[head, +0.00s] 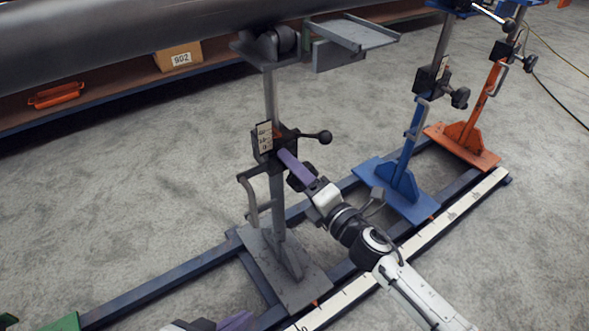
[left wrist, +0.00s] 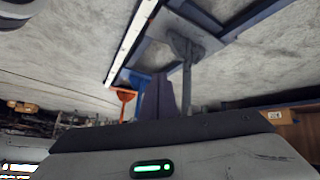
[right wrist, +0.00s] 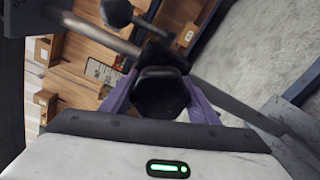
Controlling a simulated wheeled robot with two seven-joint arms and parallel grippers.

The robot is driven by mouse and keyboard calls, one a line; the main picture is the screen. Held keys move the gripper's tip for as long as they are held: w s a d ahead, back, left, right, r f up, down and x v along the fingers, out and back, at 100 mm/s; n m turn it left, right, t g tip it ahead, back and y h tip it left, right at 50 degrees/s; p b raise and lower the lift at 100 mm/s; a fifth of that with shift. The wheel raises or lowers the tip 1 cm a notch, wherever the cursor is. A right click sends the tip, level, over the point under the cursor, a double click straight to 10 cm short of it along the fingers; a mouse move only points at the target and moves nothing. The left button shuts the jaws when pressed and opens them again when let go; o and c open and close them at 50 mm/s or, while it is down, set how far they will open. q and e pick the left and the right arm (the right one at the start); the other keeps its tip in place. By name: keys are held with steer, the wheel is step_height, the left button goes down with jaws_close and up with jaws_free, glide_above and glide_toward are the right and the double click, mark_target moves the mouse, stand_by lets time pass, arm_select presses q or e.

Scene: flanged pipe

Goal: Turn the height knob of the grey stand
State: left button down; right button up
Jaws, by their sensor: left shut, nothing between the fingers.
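The grey stand (head: 276,215) stands upright with its base plate on the blue floor rails. Its black height knob (head: 302,179) sits at the collar, partly covered by my right gripper (head: 296,167). In the right wrist view the dark knob (right wrist: 160,93) fills the space between the purple fingers of the right gripper, with no gap visible on either side. The fingertips are partly hidden behind it. My left gripper (head: 236,322) is at the bottom edge of the head view, away from the stand; its purple fingers (left wrist: 158,98) are shut and empty.
A ball-ended lever (head: 322,137) sticks out from the collar. A big dark pipe (head: 130,35) lies overhead. Blue (head: 405,165) and orange (head: 480,115) stands are to the right. A shelf with a box (head: 178,57) is behind. Carpet at left is clear.

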steer(key=o, duration=0.4)
steer(key=shift+c, duration=0.2)
steer(key=shift+d, duration=0.1)
steer(key=p+v, duration=0.1)
steer(key=v, duration=0.9)
steer(key=shift+s+p, duration=0.15)
steer(key=shift+p, duration=0.2)
